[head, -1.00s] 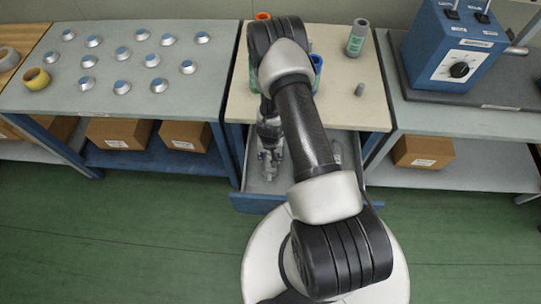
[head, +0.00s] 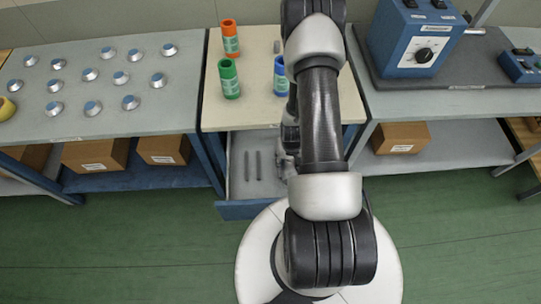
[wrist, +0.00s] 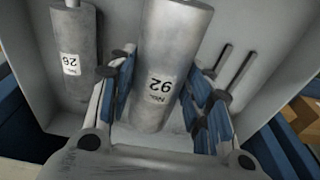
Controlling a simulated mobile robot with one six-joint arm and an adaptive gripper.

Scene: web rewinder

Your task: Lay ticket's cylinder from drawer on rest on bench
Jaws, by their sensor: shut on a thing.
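My gripper (wrist: 158,98) is shut on a grey metal cylinder (wrist: 174,40) in the wrist view. Its blue-padded fingers lie on both sides of it; its white label seems to read 92. A second grey cylinder (wrist: 71,40) lies to the left, its label seeming to read 26. Both show over the grey floor of the open drawer (head: 238,209); whether the held one touches the floor I cannot tell. In the head view my arm hides most of the gripper and both cylinders. I cannot make out the rest or the ticket.
The middle bench (head: 216,112) above the drawer carries an orange cylinder (head: 230,38), a green one (head: 230,79) and a blue one (head: 280,75). Several blue-topped discs stand on the left bench (head: 40,125). A blue control box (head: 418,40) stands right. Thin dark bars (head: 247,165) show in the drawer.

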